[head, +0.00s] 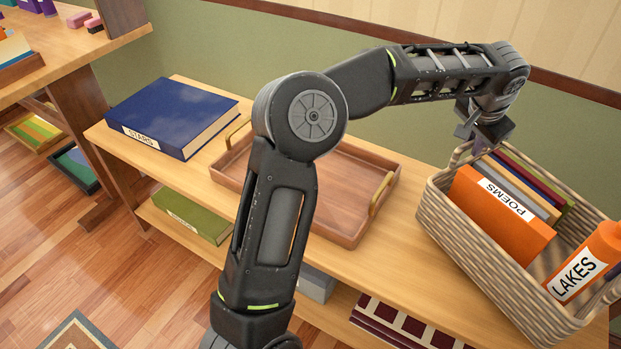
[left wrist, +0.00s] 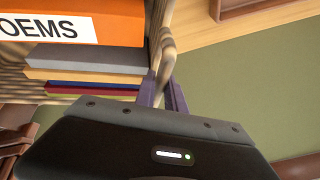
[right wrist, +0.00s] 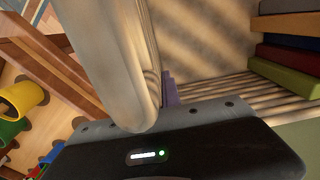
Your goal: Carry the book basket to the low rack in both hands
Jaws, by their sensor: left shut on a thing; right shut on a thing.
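The woven book basket (head: 478,238) is at the right of the head view, over the right part of the low wooden rack (head: 408,165). It holds an orange POEMS book (head: 497,212), several thinner books and an orange LAKES item (head: 583,262). My left gripper (head: 480,138) is shut on the basket's far-left handle; the handle also shows between the fingers in the left wrist view (left wrist: 164,88). My right gripper (right wrist: 168,92) is outside the head view; in the right wrist view it is shut at the basket's other end, its grip partly hidden by a pale rounded bar. I cannot tell whether the basket touches the rack.
A wooden tray with brass handles (head: 352,226) and a blue STARS book (head: 175,112) occupy the rack's top. A green book (head: 190,215) lies on its lower shelf. A wooden table (head: 82,62) stands at the left. My left arm crosses the head view's middle.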

